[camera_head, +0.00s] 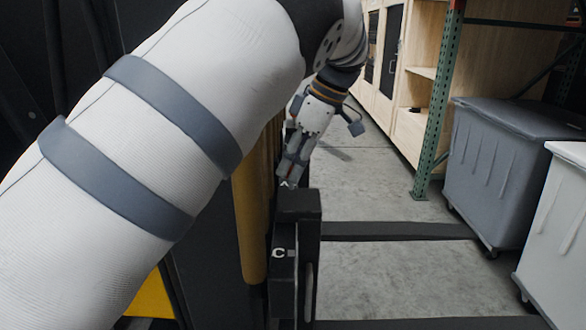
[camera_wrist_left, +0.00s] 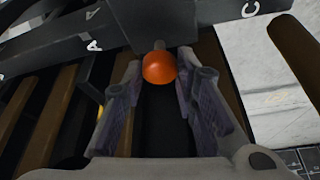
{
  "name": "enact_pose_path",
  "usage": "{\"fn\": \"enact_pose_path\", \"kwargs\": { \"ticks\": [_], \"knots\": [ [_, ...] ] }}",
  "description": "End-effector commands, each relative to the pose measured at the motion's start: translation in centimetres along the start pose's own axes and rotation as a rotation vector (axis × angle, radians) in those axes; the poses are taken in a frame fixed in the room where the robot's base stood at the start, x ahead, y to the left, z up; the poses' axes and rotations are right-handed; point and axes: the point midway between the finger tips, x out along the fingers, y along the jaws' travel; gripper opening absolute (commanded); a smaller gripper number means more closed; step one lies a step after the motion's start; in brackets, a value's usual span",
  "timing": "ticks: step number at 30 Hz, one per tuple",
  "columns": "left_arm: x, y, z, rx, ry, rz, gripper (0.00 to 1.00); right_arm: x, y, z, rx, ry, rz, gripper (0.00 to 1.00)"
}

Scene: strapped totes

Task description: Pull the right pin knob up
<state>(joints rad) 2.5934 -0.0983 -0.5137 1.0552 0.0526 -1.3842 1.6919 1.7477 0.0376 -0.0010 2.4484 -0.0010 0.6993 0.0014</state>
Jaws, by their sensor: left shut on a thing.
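An orange, round pin knob (camera_wrist_left: 158,68) shows in the left wrist view, between the two fingers of my left gripper (camera_wrist_left: 159,78). The gripper is shut on it. My right gripper is in neither view.
A black lettered block (camera_head: 297,208) stands near the gripper, beside a yellow post (camera_head: 249,225). Black floor bars (camera_head: 400,231) run to the right. A grey bin (camera_head: 510,165), a white bin (camera_head: 560,240) and a green rack post (camera_head: 437,105) stand right. Concrete floor between is clear.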

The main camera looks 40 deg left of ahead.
Motion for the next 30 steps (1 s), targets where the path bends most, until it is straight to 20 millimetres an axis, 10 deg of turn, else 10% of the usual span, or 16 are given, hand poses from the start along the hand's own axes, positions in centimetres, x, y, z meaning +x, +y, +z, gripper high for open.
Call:
{"fn": "enact_pose_path", "kwargs": {
  "ticks": [3,4,5,14,30],
  "knots": [
    [-0.4,-0.1,-0.2,-0.002,-0.001,0.002,0.0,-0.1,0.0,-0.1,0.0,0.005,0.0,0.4],
    [-0.4,-0.1,-0.2,-0.002,-0.001,0.003,0.29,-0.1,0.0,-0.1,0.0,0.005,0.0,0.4],
    [-0.4,-0.1,-0.2,-0.003,-0.001,0.003,0.36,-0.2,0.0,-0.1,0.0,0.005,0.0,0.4],
    [-0.4,-0.1,-0.1,-0.002,0.0,0.003,0.36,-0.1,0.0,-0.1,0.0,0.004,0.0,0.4],
    [-7.9,-0.1,-0.2,-0.003,0.0,0.004,0.36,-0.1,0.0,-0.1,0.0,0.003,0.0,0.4]
  ]
}}
